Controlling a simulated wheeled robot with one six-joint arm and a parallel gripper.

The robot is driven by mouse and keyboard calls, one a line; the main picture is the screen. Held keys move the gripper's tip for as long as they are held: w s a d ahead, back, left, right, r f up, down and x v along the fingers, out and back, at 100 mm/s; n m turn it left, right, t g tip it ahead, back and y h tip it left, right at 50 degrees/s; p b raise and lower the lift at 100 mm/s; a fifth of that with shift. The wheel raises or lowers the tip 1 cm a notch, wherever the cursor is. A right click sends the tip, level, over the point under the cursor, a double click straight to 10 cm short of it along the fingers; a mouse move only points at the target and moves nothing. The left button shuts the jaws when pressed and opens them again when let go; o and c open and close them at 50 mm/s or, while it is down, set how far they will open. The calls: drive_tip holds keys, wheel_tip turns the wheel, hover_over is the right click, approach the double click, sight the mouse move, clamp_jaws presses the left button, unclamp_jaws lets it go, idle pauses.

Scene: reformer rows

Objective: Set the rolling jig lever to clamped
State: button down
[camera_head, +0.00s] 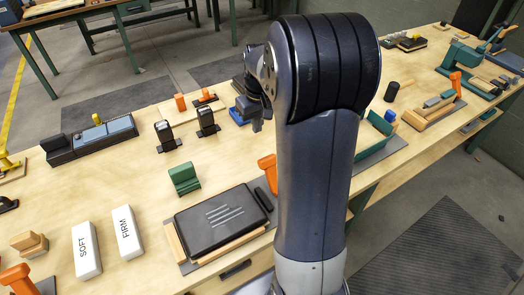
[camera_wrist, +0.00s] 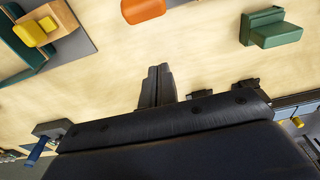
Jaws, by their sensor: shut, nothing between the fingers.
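My gripper shows in the wrist view with its two dark fingers (camera_wrist: 157,86) together and nothing between them, over bare tabletop. In the head view my arm hides most of it. I cannot tell for certain which fixture is the rolling jig. One candidate is a blue handle (camera_wrist: 38,152) on a grey block at the lower left of the wrist view, apart from the fingers and partly cut off by my gripper body. A blue piece (camera_head: 237,117) also shows beside my wrist in the head view. The lever's setting cannot be read.
The wooden bench (camera_head: 140,190) holds a green seat-shaped block (camera_head: 184,179), a dark padded board (camera_head: 222,220), a blue-and-black long unit (camera_head: 92,139), white SOFT (camera_head: 86,250) and FIRM (camera_head: 127,232) blocks, and small black stands (camera_head: 166,137). Bare wood lies between them.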

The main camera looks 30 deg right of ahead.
sight(273, 177)
drive_tip(key=s+f+p, duration=0.2)
drive_tip(key=s+f, duration=0.1)
drive_tip(key=f, duration=0.6)
drive_tip(key=shift+p, duration=0.4)
drive_tip(key=shift+b, duration=0.35)
drive_tip(key=shift+s+r+t+b, duration=0.2)
drive_tip(key=shift+s+t+b, duration=0.1)
drive_tip(key=shift+b, duration=0.15)
